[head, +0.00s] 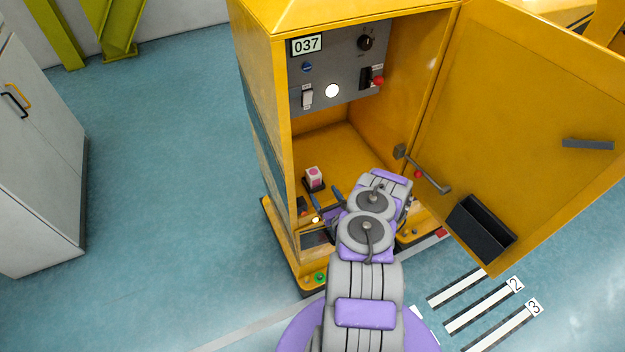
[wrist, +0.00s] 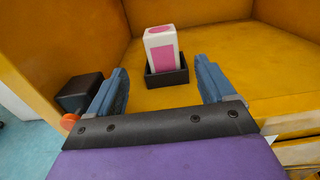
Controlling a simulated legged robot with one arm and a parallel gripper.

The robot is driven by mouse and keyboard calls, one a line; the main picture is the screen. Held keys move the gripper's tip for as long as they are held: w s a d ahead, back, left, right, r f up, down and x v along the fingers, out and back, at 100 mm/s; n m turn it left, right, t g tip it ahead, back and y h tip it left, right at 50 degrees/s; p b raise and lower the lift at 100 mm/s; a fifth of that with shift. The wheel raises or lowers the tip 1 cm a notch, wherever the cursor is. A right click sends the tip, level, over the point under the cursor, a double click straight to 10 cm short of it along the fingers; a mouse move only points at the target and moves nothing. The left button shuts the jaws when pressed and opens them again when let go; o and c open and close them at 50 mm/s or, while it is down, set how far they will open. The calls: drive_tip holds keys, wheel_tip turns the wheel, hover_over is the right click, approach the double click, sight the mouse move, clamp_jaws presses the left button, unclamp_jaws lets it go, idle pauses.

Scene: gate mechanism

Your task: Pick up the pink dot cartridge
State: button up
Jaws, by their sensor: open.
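The pink dot cartridge (head: 313,173) is a white block with a pink dot on top. It stands upright in a small black holder (head: 314,186) on the floor of the yellow cabinet. In the wrist view the cartridge (wrist: 161,48) shows a pink panel on its front face and sits in the black holder (wrist: 167,75). My gripper (head: 326,196) is inside the cabinet opening, in front of the cartridge. In the wrist view its two blue fingers (wrist: 162,78) are spread wide and empty, with the cartridge beyond them and between them in the picture.
The yellow cabinet (head: 262,100) has its door (head: 520,130) swung open to the right. A grey panel (head: 340,70) with switches is at the back. A black block with an orange knob (wrist: 76,98) is close to the left finger. The cabinet walls bound the space around the holder.

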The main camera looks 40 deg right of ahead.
sight(316, 181)
drive_tip(key=x, duration=0.4)
drive_tip(key=b+x, duration=0.1)
drive_tip(key=x, duration=0.2)
drive_tip(key=shift+d+f, duration=0.15)
drive_tip(key=shift+d, duration=0.15)
drive_tip(key=shift+w+f+b, duration=0.1)
drive_tip(key=shift+w+b, duration=0.25)
drive_tip(key=shift+w, duration=0.35)
drive_tip(key=shift+b+x, duration=0.45)
drive_tip(key=shift+x, duration=1.55)
drive_tip(key=shift+f, duration=0.1)
drive_tip(key=c, duration=1.2)
drive_tip(key=shift+o, duration=0.2)
